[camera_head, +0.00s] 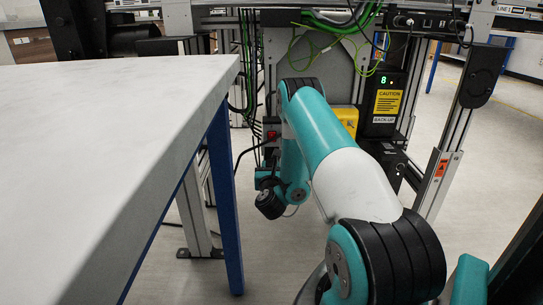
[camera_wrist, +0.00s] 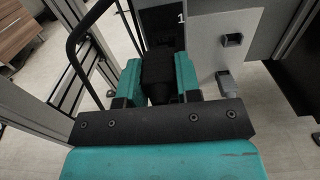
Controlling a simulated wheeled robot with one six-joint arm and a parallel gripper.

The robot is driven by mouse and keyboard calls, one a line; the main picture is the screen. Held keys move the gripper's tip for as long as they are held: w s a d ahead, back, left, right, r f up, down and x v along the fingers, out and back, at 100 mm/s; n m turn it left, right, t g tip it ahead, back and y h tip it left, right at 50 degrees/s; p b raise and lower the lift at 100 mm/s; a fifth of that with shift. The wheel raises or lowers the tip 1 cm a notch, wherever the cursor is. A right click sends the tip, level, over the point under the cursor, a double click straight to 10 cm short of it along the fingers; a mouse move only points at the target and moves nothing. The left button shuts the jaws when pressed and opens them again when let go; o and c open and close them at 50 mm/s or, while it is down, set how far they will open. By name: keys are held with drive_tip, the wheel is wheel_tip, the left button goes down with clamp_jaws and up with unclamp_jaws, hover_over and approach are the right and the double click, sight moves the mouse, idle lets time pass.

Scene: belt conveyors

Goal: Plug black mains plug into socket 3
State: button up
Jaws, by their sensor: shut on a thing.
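In the wrist view my gripper (camera_wrist: 158,84) is shut on a black plug (camera_wrist: 158,66), with one teal finger on each side of it. A black cable (camera_wrist: 73,48) loops up on the left of the plug. A dark panel marked "1" (camera_wrist: 181,18) stands right behind the plug. The plug's front is hidden, so I cannot tell whether it touches the panel. No socket marked 3 can be made out. In the head view my arm reaches under the conveyor frame, and the plug cannot be made out there.
The wrist view shows a small dark fitting (camera_wrist: 232,40) on a grey panel and a grey block (camera_wrist: 228,82) below it. In the head view a white table (camera_head: 110,110) is on the left. A black "CAUTION" box (camera_head: 385,101) and green cables (camera_head: 330,22) are near my arm.

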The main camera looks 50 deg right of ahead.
wheel_tip(320, 180, down, 15)
drive_tip(key=s+a+p, duration=0.2)
drive_tip(key=s+p, duration=0.1)
drive_tip(key=p, duration=0.4)
drive_tip(key=b+x, duration=0.5)
drive_tip(key=b, duration=0.5)
drive_tip(key=shift+w, duration=0.2)
drive_tip(key=shift+w+d+b, duration=0.1)
drive_tip(key=shift+w+b, duration=0.05)
drive_tip(key=shift+b, duration=0.3)
idle(1.0)
drive_tip(key=shift+s+a+p, duration=0.25)
drive_tip(key=shift+a+p, duration=0.05)
drive_tip(key=shift+p, duration=0.95)
drive_tip(key=shift+w+d+b, duration=0.2)
drive_tip(key=shift+d+b, duration=0.1)
drive_tip(key=shift+b, duration=0.7)
idle(0.3)
drive_tip(key=shift+a+r+p, duration=0.1)
drive_tip(key=shift+r+p, duration=0.05)
drive_tip(key=shift+p, duration=0.35)
idle(0.4)
